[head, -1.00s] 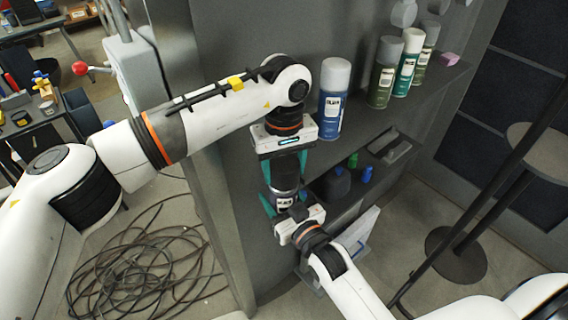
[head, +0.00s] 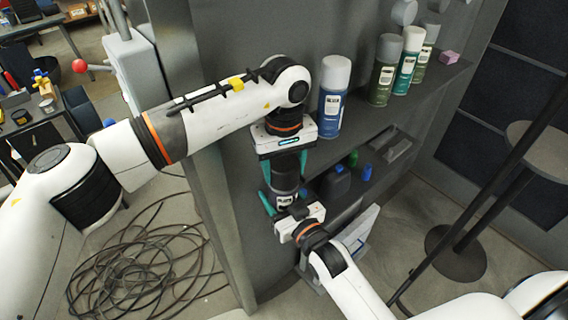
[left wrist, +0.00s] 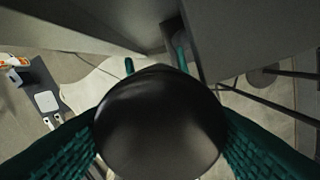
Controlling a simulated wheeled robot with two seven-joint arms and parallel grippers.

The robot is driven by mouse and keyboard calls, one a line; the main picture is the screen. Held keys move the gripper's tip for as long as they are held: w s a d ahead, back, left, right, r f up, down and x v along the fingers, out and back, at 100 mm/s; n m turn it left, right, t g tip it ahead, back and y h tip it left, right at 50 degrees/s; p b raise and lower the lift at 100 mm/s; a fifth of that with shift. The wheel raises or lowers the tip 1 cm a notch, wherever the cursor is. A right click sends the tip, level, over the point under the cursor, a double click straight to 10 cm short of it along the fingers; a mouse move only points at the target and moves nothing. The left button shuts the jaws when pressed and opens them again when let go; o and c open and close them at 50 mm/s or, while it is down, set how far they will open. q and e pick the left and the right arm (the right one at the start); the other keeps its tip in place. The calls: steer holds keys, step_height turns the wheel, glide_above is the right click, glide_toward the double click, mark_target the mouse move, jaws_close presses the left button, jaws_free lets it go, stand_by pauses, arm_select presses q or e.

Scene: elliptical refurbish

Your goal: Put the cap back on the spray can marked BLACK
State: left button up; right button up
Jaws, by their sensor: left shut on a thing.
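The spray can with a dark body and a pale label (head: 284,201) is upright between the teal fingers of my right gripper (head: 286,207), beside the shelf. The lettering is too small to read surely. My left gripper (head: 285,178) points down right above it and is shut on the black cap (head: 285,167). In the left wrist view the cap (left wrist: 160,125) is a glossy black dome between the teal fingers and hides the can beneath. The cap is in line with the can's top; I cannot tell whether it is seated.
A blue-labelled can (head: 332,98) stands on the upper shelf close to my left gripper. Several green-labelled cans (head: 384,70) and a pink block (head: 449,57) stand farther right. Dark, green and blue caps (head: 335,182) are on the lower shelf. Coiled cables (head: 140,265) lie on the floor.

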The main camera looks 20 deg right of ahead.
arm_select(q)
steer(key=shift+f, duration=0.25)
arm_select(e)
steer(key=shift+r, duration=0.1)
arm_select(q)
steer(key=o, duration=1)
steer(key=shift+c, duration=0.2)
steer(key=shift+o, duration=0.4)
steer(key=o, duration=0.3)
steer(key=shift+r, duration=0.15)
steer(key=shift+r, duration=3.4)
steer(key=shift+f, duration=0.1)
